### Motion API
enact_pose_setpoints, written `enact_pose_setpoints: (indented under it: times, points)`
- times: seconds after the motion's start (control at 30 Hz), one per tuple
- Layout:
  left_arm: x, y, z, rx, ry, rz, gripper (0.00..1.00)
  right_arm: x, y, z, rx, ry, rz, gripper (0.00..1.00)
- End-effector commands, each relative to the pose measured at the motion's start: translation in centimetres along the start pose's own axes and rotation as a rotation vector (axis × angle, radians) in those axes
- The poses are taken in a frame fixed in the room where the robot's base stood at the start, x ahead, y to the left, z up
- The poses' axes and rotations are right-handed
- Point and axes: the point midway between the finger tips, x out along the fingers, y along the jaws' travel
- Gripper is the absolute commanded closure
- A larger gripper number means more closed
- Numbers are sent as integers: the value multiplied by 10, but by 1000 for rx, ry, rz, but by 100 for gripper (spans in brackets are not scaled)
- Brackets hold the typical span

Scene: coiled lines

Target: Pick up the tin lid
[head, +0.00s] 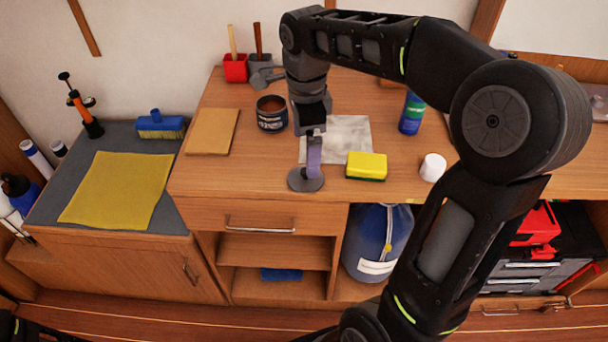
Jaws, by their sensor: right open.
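A flat grey disc, which looks like the tin lid (299,181), lies near the front edge of the wooden counter (250,180). A narrow purple upright piece (314,160) rises from the disc; I cannot tell if it is part of the lid. My right gripper (313,129) points down, open, at the top of this piece. Its fingers are seen edge-on, so any contact is unclear. An open dark tin (271,122) with brown contents stands to the left of my right gripper. My left gripper is not in view.
A yellow sponge (366,167), a white cap-like object (433,167) and a green-blue can (411,115) stand to the right. A pale cloth (349,133) lies behind the lid. A tan board (212,131) lies left. The counter left of the lid is clear.

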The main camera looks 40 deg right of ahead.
Motion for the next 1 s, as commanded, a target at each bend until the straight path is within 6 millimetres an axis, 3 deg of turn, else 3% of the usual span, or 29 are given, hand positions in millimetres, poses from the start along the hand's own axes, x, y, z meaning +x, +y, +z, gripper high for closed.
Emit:
enact_pose_setpoints:
  times: [0.23,0.63,1.0]
  points:
    - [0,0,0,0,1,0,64,24,1,0,0,1,2,1]
    - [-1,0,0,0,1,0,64,31,1,0,-1,1,3,1]
    - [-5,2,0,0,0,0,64,76,4,1,-1,0,2,1]
